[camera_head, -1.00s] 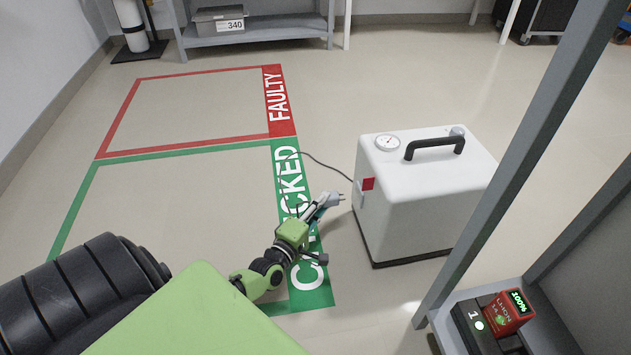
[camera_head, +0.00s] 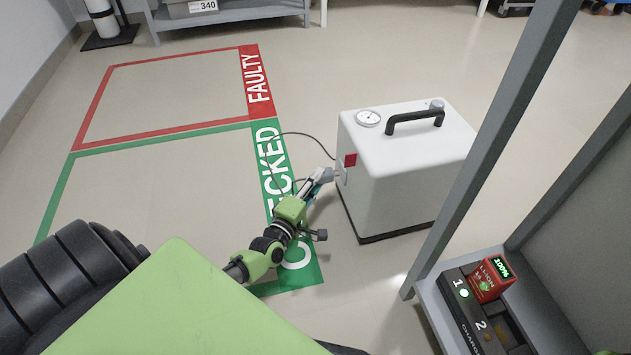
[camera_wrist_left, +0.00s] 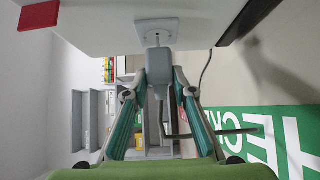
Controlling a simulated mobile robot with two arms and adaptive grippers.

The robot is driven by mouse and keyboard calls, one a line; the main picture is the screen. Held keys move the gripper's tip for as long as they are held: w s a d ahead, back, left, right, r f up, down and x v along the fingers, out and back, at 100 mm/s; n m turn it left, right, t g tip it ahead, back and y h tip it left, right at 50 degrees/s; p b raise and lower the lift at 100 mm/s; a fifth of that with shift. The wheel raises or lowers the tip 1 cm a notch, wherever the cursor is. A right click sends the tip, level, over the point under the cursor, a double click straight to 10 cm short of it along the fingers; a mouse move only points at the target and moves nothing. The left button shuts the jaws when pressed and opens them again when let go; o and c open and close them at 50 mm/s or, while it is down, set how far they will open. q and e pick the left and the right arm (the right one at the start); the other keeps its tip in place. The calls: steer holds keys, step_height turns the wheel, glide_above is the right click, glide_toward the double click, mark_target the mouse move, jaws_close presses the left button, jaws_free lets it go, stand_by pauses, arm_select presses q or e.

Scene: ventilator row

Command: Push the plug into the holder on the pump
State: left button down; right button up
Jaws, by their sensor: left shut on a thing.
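The pump (camera_head: 405,165) is a white box with a black handle, a gauge and a red square, standing on the floor. The holder is a pale plate on its left side and shows in the left wrist view (camera_wrist_left: 157,25). My left gripper (camera_head: 321,176) is shut on the grey plug (camera_wrist_left: 160,66). The plug points at the holder, close to the pump's side. In the left wrist view its pins reach up to the holder plate; I cannot tell how far they are in. My right gripper is not in view.
A dark cable (camera_head: 303,134) loops from the pump's side over the floor. A grey rack post (camera_head: 500,130) and a charger with a red battery (camera_head: 490,280) stand at the right. The green and red floor zones at the left are clear.

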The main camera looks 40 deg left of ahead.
arm_select(q)
steer(key=shift+w+d+r, duration=0.15)
steer(key=shift+w+d, duration=0.65)
steer(key=shift+w, duration=0.2)
stand_by(1.3)
steer(key=c, duration=1.6)
jaws_free()
steer(key=shift+w+d, duration=0.1)
steer(key=shift+s, duration=0.2)
